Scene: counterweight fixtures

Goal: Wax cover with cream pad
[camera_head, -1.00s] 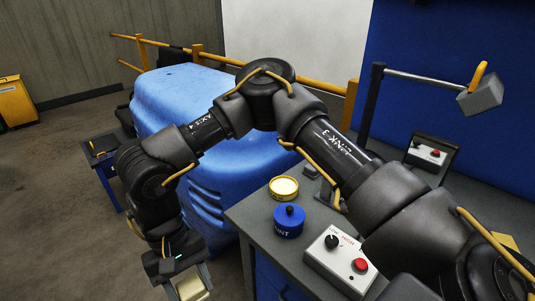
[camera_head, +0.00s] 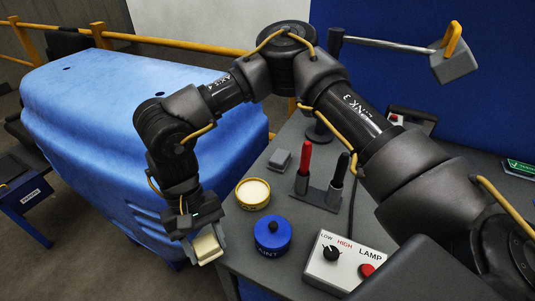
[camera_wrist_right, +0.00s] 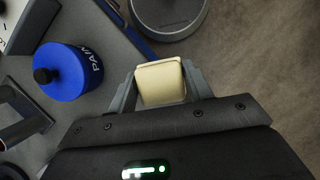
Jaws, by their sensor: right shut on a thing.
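My right gripper (camera_head: 208,247) is shut on the cream pad (camera_head: 206,244), a pale block beside the bench's left edge in the head view. The pad (camera_wrist_right: 160,84) sits between both fingers in the right wrist view. The large blue cover (camera_head: 110,115) fills the left of the head view, behind my right arm; my forearm and gripper hide part of it. I cannot tell if the pad touches anything besides the fingers. An open yellow tin (camera_head: 253,194) with pale contents, apparently wax, stands on the bench right of the gripper. My left gripper is not in view.
A blue paint pot (camera_head: 272,236) stands close to the gripper on the grey bench (camera_head: 232,262). A lamp control box (camera_head: 340,262), a holder with red and black handles (camera_head: 318,192) and a grey block (camera_head: 280,160) stand nearby. A yellow rail (camera_head: 160,43) runs behind the cover.

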